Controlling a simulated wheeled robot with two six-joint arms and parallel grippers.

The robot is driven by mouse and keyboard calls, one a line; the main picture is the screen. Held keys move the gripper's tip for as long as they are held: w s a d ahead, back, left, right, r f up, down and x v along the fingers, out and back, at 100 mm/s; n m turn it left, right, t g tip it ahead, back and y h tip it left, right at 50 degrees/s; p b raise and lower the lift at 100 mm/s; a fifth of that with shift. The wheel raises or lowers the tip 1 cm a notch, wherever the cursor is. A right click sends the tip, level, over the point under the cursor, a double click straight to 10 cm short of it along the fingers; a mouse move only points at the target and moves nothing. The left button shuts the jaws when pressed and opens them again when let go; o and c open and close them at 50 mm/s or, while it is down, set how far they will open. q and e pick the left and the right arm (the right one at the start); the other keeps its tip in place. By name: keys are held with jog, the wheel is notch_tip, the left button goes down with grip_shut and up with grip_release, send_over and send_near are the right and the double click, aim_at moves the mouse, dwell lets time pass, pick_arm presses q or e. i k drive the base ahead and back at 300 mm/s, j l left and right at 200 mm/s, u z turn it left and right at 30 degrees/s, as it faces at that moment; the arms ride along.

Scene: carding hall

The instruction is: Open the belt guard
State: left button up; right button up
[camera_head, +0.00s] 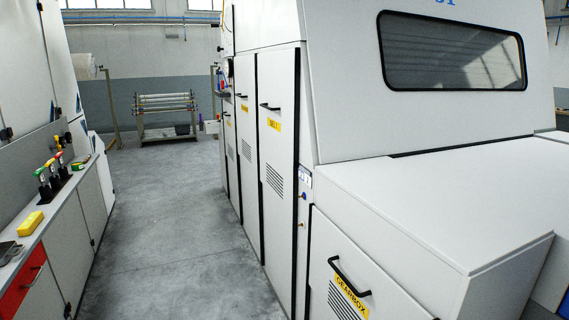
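The belt guard (277,170) is a tall, narrow light-grey door on the side of the large machine, right of the aisle. It bears a yellow "BELT" label (274,125), a black bar handle (270,107) near its top and a vent grille (275,183). The door looks closed, flush with the panels beside it. Neither of my grippers shows in the head view.
Nearer on the right is a guard labelled "GEARBOX" (351,293) with a black handle (349,278). A workbench (72,208) with coloured-handled tools and a yellow block (30,223) lines the left. The grey aisle floor (175,215) between is clear. A roller rack (165,118) stands far back.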

aim_at(275, 69)
jog(key=i+l+u, duration=0.15)
jog(key=i+l, duration=0.45)
jog(key=i, duration=0.15)
jog(key=i+j+z, duration=0.2)
jog(key=z, duration=0.45)
